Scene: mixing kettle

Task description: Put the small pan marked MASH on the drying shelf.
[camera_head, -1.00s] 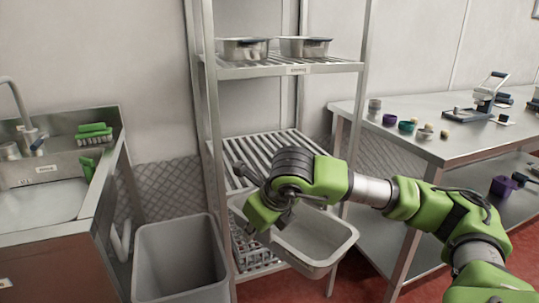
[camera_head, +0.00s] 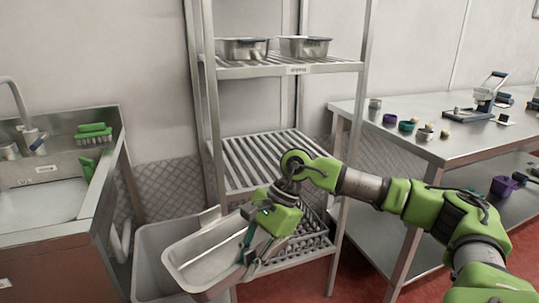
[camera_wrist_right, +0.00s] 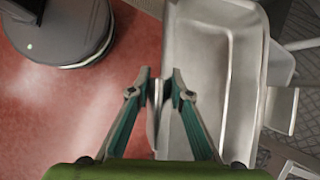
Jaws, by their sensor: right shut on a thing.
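A grey metal pan (camera_head: 200,256) is in my right gripper (camera_head: 244,258), in front of the rack and partly over the bin. It is tilted. My right gripper is shut on its near side wall. In the right wrist view the fingers (camera_wrist_right: 160,92) pinch the rim, and the pan's empty inside (camera_wrist_right: 199,62) faces the camera. No MASH mark can be read on it. The metal rack's upper shelf (camera_head: 228,71) carries a small label, too small to read surely. My left gripper is not in view.
Two metal pans (camera_head: 243,48) (camera_head: 304,46) stand on the upper shelf. The slatted middle shelf (camera_head: 262,152) is bare. A grey bin (camera_head: 150,240) stands below the held pan. A sink (camera_head: 40,203) is at left, a cluttered steel table (camera_head: 440,150) at right.

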